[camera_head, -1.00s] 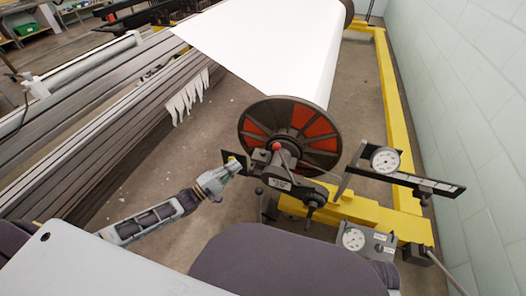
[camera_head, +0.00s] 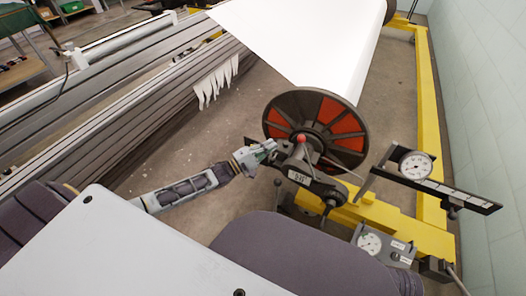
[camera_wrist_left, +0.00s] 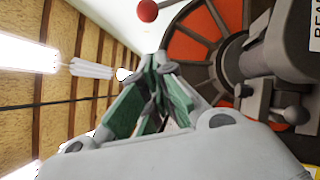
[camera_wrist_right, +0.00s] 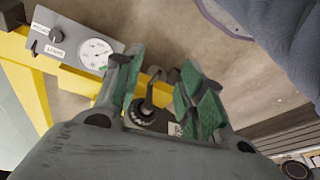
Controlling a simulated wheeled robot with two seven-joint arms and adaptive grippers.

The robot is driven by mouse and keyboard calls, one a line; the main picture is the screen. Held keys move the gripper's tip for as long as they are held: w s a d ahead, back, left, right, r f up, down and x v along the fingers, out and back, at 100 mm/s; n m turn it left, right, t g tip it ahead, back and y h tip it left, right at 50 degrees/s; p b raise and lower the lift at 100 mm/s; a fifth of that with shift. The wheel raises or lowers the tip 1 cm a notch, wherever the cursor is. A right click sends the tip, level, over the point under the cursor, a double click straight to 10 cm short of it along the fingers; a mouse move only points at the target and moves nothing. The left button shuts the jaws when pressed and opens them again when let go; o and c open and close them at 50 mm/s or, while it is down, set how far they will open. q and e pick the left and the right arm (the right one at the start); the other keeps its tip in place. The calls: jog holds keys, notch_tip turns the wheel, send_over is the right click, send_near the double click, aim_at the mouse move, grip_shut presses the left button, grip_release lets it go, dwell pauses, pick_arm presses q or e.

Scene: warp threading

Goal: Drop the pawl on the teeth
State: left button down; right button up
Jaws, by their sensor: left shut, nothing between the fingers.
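The striped red-and-dark beam flange (camera_head: 318,128) carries the white warp sheet. In front of it is a dark ratchet housing (camera_head: 318,184) with a white label and a lever with a red knob (camera_head: 301,138). I cannot clearly make out the pawl or its teeth. My left gripper (camera_head: 272,147) is shut and empty, just left of the housing. In the left wrist view its green-padded fingers (camera_wrist_left: 160,72) meet, with the red knob (camera_wrist_left: 147,11) beyond them. My right gripper (camera_wrist_right: 160,75) is open in its wrist view; a dark hooked fitting (camera_wrist_right: 150,95) shows between its fingers.
A yellow frame (camera_head: 428,130) runs along the right wall. A dial on a dark bar (camera_head: 415,165) and a grey dial box (camera_head: 372,242) stand right of the housing. Grey loom beams (camera_head: 130,110) lie at left. Bare floor (camera_head: 215,150) lies between.

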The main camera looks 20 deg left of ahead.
pick_arm(q)
jog(key=w+d+r+b, duration=0.1)
jog(key=w+d+r, duration=0.1)
jog(key=d, duration=0.3)
jog(key=shift+x, duration=0.8)
pick_arm(e)
jog(key=shift+s+a+r, duration=0.1)
jog(key=shift+r, duration=0.5)
jog(key=shift+s+a+r, duration=0.1)
jog(key=shift+r, duration=0.45)
pick_arm(q)
jog(key=shift+w+r, duration=0.1)
pick_arm(e)
jog(key=shift+f, duration=0.15)
